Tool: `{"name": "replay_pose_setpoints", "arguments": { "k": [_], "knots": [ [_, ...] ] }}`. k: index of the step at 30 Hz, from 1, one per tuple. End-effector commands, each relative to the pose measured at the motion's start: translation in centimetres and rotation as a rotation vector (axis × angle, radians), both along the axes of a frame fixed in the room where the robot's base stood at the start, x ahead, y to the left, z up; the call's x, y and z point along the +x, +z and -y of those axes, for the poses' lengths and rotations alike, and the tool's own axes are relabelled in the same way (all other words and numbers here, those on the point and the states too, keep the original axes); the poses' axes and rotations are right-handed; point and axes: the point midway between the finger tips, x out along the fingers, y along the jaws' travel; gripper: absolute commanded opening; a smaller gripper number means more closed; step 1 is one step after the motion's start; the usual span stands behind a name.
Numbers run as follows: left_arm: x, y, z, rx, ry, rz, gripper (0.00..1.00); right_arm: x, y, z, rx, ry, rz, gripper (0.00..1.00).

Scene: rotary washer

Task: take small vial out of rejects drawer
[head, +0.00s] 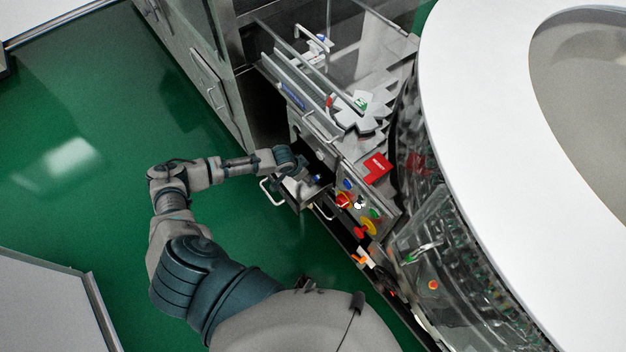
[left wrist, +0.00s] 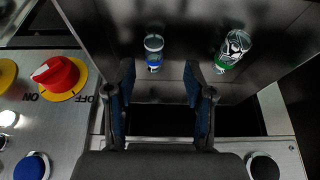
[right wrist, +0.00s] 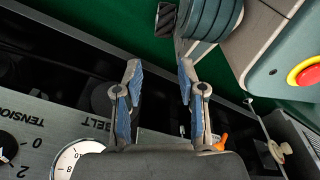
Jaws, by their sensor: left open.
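The drawer (head: 292,192) stands open in the head view; its label is not readable. In the left wrist view a small vial (left wrist: 154,52) with a blue-and-white label is in the dark metal drawer (left wrist: 192,30). A larger container (left wrist: 232,50) with a green, black and white label is to its right. My left gripper (left wrist: 159,75) is open over the drawer, with the small vial showing between its fingertips, nothing held. In the head view the left gripper (head: 312,180) is at the drawer, partly hidden. My right gripper (right wrist: 160,70) is open and empty.
A control panel with a red knob (left wrist: 56,74) and coloured buttons lies beside the drawer. The drawer handle (head: 271,196) sticks out toward the green floor. The large white rotary bowl (head: 470,120) is at the right.

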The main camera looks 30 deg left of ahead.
Motion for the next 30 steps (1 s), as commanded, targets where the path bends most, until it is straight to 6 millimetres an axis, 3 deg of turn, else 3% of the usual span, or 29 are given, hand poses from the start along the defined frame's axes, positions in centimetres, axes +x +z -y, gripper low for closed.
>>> {"name": "replay_pose_setpoints", "arguments": {
  "k": [9,17,23,30],
  "knots": [
    [1.2,-4.5,0.9,-0.005,0.002,-0.003,0.54,1.9,1.2,-0.5,-0.003,-0.003,0.011,0.4],
    [1.3,-4.7,0.9,-0.005,0.0,-0.001,0.54,2.1,1.5,-0.6,-0.002,-0.004,0.012,0.4],
    [1.3,-4.7,1.1,-0.004,0.0,-0.003,0.11,2.2,1.5,-0.6,-0.003,-0.003,0.011,0.4],
    [1.3,-4.7,1.1,-0.003,-0.001,-0.002,0.1,2.2,1.4,-0.5,-0.003,-0.002,0.011,0.4]
  ]
}}
